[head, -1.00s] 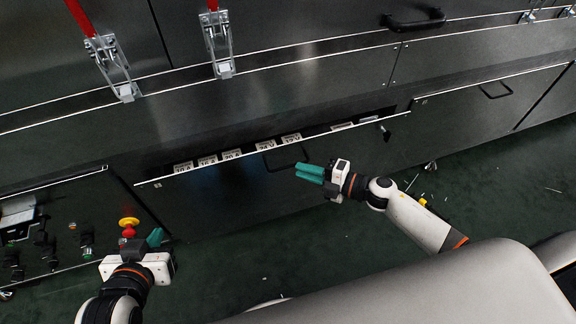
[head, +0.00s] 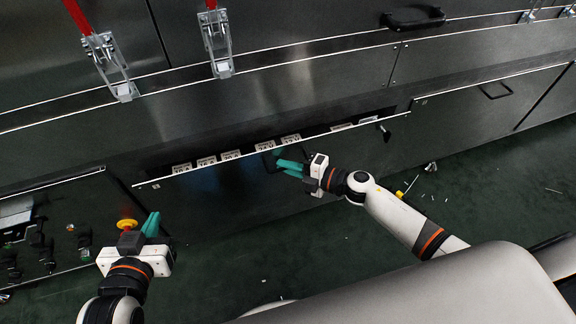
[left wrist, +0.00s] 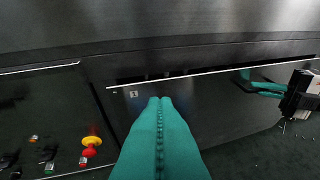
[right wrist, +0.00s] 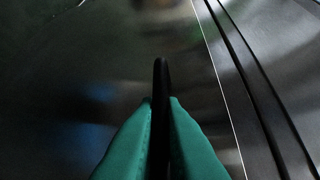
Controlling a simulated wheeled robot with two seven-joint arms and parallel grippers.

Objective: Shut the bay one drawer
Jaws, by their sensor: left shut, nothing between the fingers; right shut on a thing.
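The drawer (head: 215,200) is a wide dark front with a pale top edge, standing a little open below the machine body. A dark gap shows above the edge. It also shows in the left wrist view (left wrist: 215,105), with a small plate at its upper left corner. My right gripper (head: 281,166) is shut on the drawer's black handle (right wrist: 161,80), which stands between the green fingers in the right wrist view. In the head view the fingers partly hide the handle. My left gripper (head: 152,224) is shut and empty, left of the drawer near its left end.
Several white labels (head: 206,161) show in the gap. A control panel (head: 65,215) with a red and yellow emergency button (head: 127,224) is close to my left gripper. Red-handled clamps (head: 110,65) hang above. Small litter lies on the green floor at right.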

